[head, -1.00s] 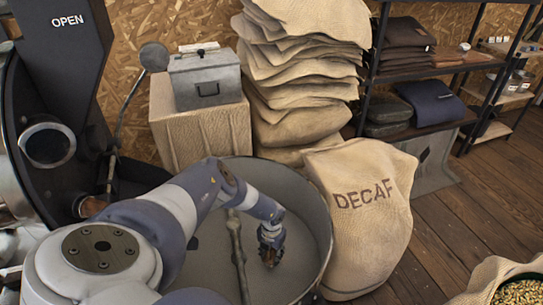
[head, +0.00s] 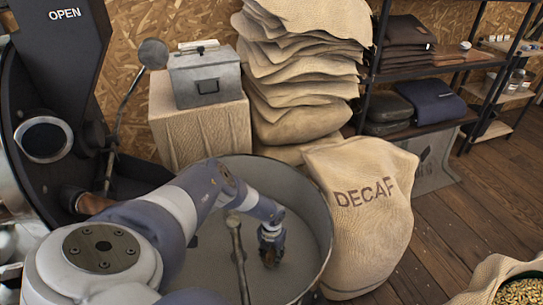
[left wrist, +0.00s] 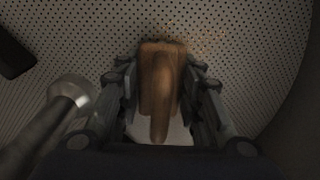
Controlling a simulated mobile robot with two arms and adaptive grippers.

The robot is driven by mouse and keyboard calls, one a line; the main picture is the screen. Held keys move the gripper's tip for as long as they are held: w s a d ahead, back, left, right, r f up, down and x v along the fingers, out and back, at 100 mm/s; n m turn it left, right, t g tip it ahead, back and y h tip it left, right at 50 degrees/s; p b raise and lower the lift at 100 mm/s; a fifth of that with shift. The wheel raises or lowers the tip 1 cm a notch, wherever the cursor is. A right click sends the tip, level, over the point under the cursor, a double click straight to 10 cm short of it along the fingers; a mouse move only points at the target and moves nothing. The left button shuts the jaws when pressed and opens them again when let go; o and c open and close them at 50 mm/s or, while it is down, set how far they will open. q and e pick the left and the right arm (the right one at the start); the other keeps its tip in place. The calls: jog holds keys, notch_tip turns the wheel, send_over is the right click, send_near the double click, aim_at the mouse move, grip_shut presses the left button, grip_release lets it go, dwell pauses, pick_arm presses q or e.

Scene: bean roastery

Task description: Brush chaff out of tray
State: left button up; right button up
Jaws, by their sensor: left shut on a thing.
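The round grey metal tray (head: 322,200) stands in front of the roaster, with a perforated floor (left wrist: 225,55) in the left wrist view. My left gripper (head: 271,254) reaches down inside it, right of the middle. In the left wrist view its fingers are shut on a brush with a brown wooden handle (left wrist: 159,95). The brush's far end is dark and close to the floor; I cannot tell if it touches. Faint brownish specks, possibly chaff, show on the floor beyond it. My right gripper is not in view.
A metal stirring bar (head: 236,240) stands in the tray, left of my gripper. The black roaster (head: 60,80) is at the left. A DECAF sack (head: 365,235) leans close to the tray's right side. Stacked sacks (head: 300,90) and a grey box (head: 207,80) are behind.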

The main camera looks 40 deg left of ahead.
pick_arm(q)
jog(key=shift+f, duration=0.4)
